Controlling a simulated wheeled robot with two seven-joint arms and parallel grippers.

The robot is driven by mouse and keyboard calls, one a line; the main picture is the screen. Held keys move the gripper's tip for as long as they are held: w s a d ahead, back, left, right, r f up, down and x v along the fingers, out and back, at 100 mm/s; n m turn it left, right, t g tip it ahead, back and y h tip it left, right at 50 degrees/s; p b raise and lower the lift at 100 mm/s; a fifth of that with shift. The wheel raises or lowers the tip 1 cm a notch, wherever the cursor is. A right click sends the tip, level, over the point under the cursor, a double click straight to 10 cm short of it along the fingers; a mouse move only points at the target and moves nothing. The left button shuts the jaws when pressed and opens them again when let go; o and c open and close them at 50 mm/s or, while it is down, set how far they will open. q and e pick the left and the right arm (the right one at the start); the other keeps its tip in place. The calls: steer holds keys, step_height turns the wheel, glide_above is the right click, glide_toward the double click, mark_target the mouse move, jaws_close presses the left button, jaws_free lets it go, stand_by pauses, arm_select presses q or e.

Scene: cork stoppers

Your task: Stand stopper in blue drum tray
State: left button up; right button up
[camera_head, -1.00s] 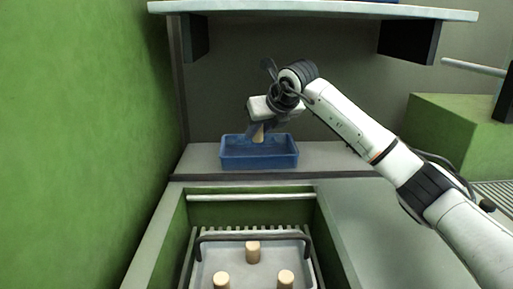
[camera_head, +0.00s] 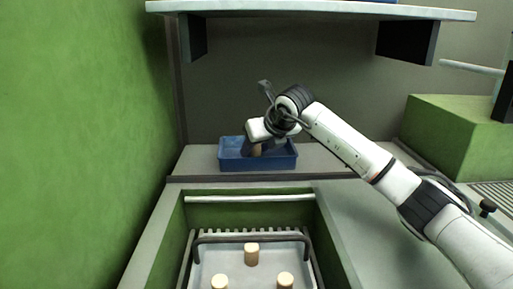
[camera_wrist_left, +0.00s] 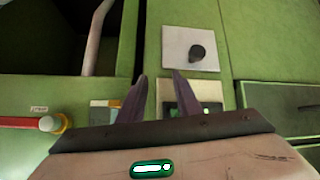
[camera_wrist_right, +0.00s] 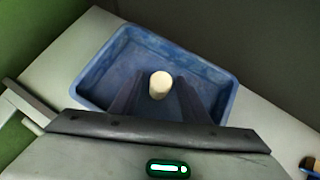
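The blue tray (camera_head: 230,162) stands on the ledge at the back, below the shelf. My right gripper (camera_head: 257,146) is down at the tray, with a cork stopper (camera_head: 257,150) between its fingers. The right wrist view shows the stopper's pale round end (camera_wrist_right: 160,85) between the two fingers, over the inside of the tray (camera_wrist_right: 225,98). Whether it touches the tray floor cannot be told. My left gripper (camera_wrist_left: 160,88) is open and empty, facing a green cabinet front; it is not in the head view.
Several cork stoppers stand upright in the sunken rack in front, one at its middle (camera_head: 252,254). A dark bar (camera_head: 250,239) crosses above this rack. The shelf (camera_head: 310,10) overhangs the tray. A green block (camera_head: 455,135) stands at the right.

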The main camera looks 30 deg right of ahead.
steer(key=shift+r, duration=0.4)
steer(key=v, duration=1.1)
steer(key=shift+s+r+p, duration=0.2)
steer(key=shift+s+p, duration=0.15)
steer(key=shift+p, duration=0.1)
